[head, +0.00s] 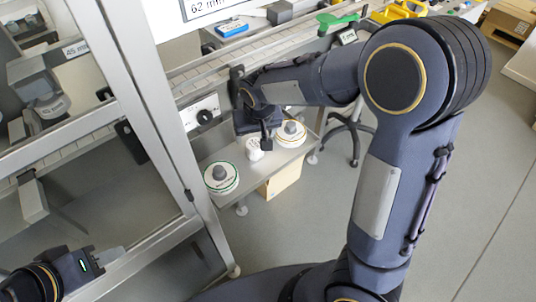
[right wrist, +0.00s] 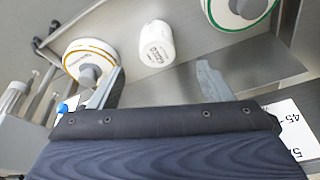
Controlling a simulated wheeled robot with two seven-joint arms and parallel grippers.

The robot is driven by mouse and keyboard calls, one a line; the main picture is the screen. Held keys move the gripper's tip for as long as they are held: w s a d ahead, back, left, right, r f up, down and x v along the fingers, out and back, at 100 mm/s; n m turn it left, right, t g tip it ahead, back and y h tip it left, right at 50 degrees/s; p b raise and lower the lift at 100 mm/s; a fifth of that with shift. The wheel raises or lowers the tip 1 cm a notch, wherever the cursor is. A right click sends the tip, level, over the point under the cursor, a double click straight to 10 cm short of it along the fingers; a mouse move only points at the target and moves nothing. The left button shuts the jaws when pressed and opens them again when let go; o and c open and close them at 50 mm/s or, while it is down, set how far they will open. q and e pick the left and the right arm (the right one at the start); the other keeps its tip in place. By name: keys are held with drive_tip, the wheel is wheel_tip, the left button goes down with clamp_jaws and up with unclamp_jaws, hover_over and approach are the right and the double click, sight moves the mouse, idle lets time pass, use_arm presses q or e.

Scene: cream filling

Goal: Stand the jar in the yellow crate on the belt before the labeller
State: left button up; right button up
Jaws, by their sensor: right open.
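A small white jar (head: 254,149) with dark print is on a low steel shelf (head: 226,154); it also shows in the right wrist view (right wrist: 157,43). I cannot tell whether it stands or lies. My right gripper (right wrist: 158,82) is open and empty, its fingers apart on either side of the line to the jar, not touching it. In the head view the right gripper (head: 266,142) is close by the jar, partly hidden by its wrist. A yellow crate (head: 398,12) is at the top, partly hidden by my right arm. My left gripper (head: 112,256) is at lower left, away from the jar; its opening is unclear.
Two white round pieces with grey knobs flank the jar, one green-rimmed (head: 221,177), one yellow-rimmed (head: 290,134). The belt (head: 262,48) runs above the shelf, with a blue tray (head: 231,28) and a green piece (head: 338,19) near it. A metal-framed machine fills the left. Open floor lies right.

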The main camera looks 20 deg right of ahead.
sight(255, 143)
drive_tip(key=x, duration=0.8)
drive_tip(key=shift+w+d+f+b, duration=0.15)
drive_tip(key=shift+w+b, duration=0.1)
drive_tip(key=shift+b, duration=0.15)
drive_tip(key=shift+c, duration=0.4)
drive_tip(key=c, duration=1.1)
